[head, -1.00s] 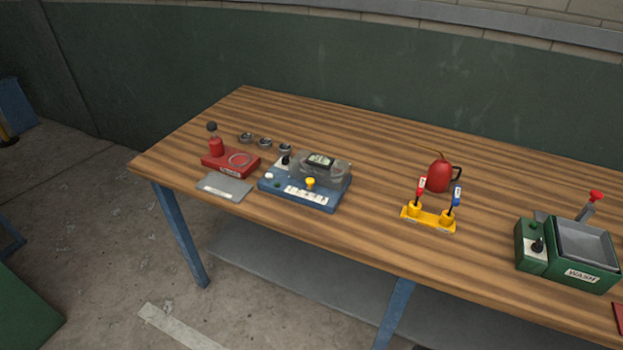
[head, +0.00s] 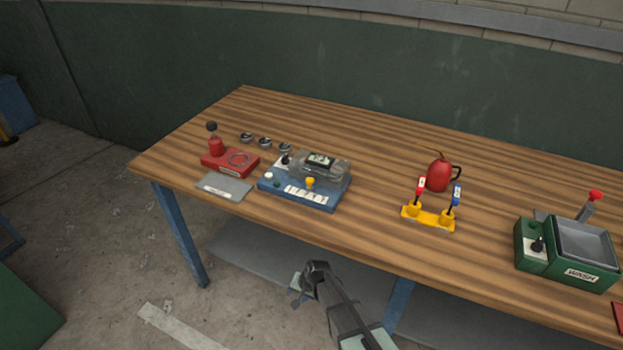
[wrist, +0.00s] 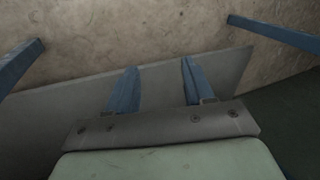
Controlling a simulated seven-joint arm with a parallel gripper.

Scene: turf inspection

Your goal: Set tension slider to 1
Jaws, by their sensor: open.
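The blue device (head: 303,193) sits near the table's front edge, left of the middle in the head view. A yellow knob (head: 310,182) stands on its front face above a white strip with marks too small to read; this looks like the tension slider. A clear cover with a dark display (head: 320,161) is at its back, and a black knob (head: 285,159) is at its left. My gripper (head: 305,281) is in front of and below the table edge, apart from the device. In the wrist view my gripper (wrist: 157,88) has its two fingers apart with nothing between them.
A red press (head: 230,161) and a grey plate (head: 224,187) lie left of the device, with small metal rings (head: 265,142) behind. A yellow two-lever stand (head: 429,218), a red kettle (head: 440,174) and a green wash box (head: 582,262) stand to the right. Bare wood lies between.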

